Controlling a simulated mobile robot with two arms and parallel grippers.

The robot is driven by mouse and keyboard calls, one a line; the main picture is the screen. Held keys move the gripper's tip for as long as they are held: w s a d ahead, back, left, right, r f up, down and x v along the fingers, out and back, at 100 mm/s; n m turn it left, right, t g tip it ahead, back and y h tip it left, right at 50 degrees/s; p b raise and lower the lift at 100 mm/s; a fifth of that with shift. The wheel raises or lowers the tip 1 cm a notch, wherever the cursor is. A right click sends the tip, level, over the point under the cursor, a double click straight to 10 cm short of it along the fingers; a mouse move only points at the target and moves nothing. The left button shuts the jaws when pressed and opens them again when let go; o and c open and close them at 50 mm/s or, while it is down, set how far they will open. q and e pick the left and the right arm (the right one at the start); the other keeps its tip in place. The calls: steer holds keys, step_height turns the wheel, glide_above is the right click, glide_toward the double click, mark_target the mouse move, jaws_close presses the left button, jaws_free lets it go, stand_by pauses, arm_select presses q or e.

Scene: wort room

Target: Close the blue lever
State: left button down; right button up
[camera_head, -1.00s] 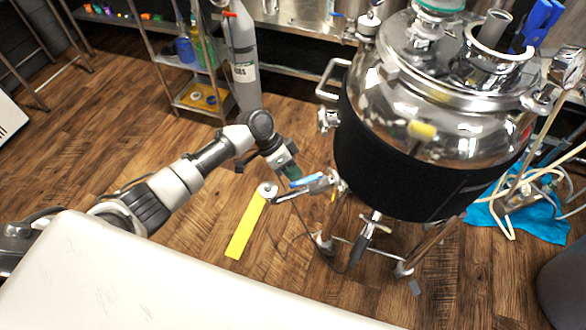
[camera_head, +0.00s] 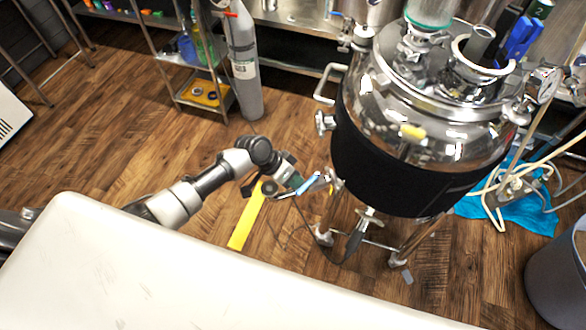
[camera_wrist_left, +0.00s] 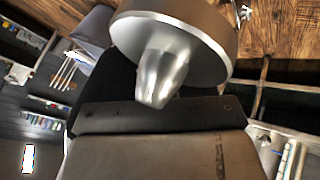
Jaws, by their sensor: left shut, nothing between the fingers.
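The blue lever (camera_head: 309,184) sits on a valve at the lower left side of the steel tank (camera_head: 440,110). It slants up to the right in the head view. My left gripper (camera_head: 297,184) is at the lever's left side, very close to it. It is shut with nothing held. Its fingertips are small and partly hidden there, so I cannot tell whether they touch the lever. In the left wrist view a silver disc with a blunt cone (camera_wrist_left: 165,70) fills the upper middle; the lever cannot be made out. My right gripper is out of view.
A grey gas cylinder (camera_head: 243,65) stands behind my arm beside a metal shelf rack. A yellow strip (camera_head: 246,222) lies on the wooden floor below the gripper. Tank legs and a hanging cable are close on the right. A grey bin (camera_head: 556,275) stands far right.

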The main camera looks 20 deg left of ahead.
arm_select(q)
steer(key=shift+s+d+f+p, duration=0.1)
steer(key=shift+s+d+p, duration=0.2)
steer(key=shift+s+d, duration=0.1)
steer(key=shift+d, duration=0.1)
stand_by(0.3)
steer(key=shift+w, duration=0.1)
